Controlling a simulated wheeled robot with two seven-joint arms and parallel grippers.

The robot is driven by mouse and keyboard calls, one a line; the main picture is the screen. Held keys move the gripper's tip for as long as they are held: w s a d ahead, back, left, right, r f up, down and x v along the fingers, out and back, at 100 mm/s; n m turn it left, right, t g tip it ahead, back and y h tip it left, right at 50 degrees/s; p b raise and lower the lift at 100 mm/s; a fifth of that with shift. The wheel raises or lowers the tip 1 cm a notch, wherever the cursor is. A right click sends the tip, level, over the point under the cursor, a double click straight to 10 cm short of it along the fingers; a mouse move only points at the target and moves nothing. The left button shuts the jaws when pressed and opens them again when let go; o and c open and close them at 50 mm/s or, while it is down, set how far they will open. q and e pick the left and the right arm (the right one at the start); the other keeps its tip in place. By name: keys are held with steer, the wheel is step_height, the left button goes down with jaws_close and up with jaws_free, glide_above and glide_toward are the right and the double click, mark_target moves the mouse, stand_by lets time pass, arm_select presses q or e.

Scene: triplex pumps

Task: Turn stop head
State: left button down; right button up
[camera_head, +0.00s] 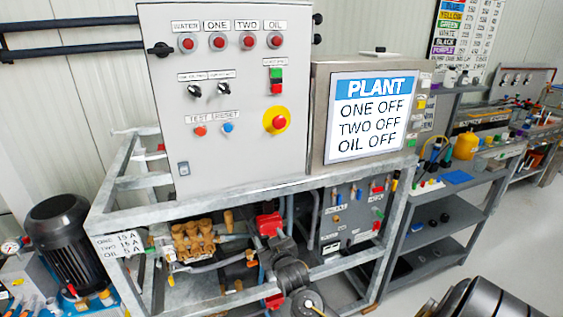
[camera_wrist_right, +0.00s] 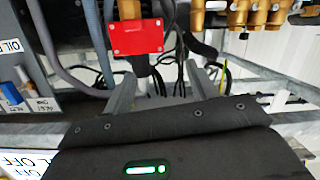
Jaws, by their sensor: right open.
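The stop head (camera_head: 277,121) is a red mushroom button on a yellow disc, low on the right of the grey control panel (camera_head: 215,155). Nothing touches it. My right gripper (camera_head: 276,243) is well below it, in front of the frame's lower part near a red block (camera_head: 268,223). In the right wrist view my right gripper (camera_wrist_right: 161,82) shows two grey fingers spread apart with nothing between them. The red block (camera_wrist_right: 135,37) shows beyond them; the stop head is not in that view. My left gripper is not in view.
The panel stands on a grey metal frame (camera_head: 100,215) with rails and posts. Brass pump parts (camera_head: 193,238) sit left of my right gripper. A display (camera_head: 372,118) reads ONE OFF, TWO OFF, OIL OFF. The space directly before the stop head looks clear.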

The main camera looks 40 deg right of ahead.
step_height(320, 180, up, 19)
steer(key=s+d+m+t+h, duration=0.1)
steer(key=s+m+t+h, duration=0.1)
steer(key=t, duration=0.1)
steer(key=m+t+h, duration=0.2)
steer(key=m+t, duration=0.1)
glide_toward(280, 125)
steer(key=p+x, duration=0.2)
steer(key=x, duration=0.6)
steer(key=shift+s+r+p, duration=0.1)
steer(key=shift+s+p, duration=0.05)
steer(key=shift+p, duration=0.2)
steer(key=shift+x, duration=0.75)
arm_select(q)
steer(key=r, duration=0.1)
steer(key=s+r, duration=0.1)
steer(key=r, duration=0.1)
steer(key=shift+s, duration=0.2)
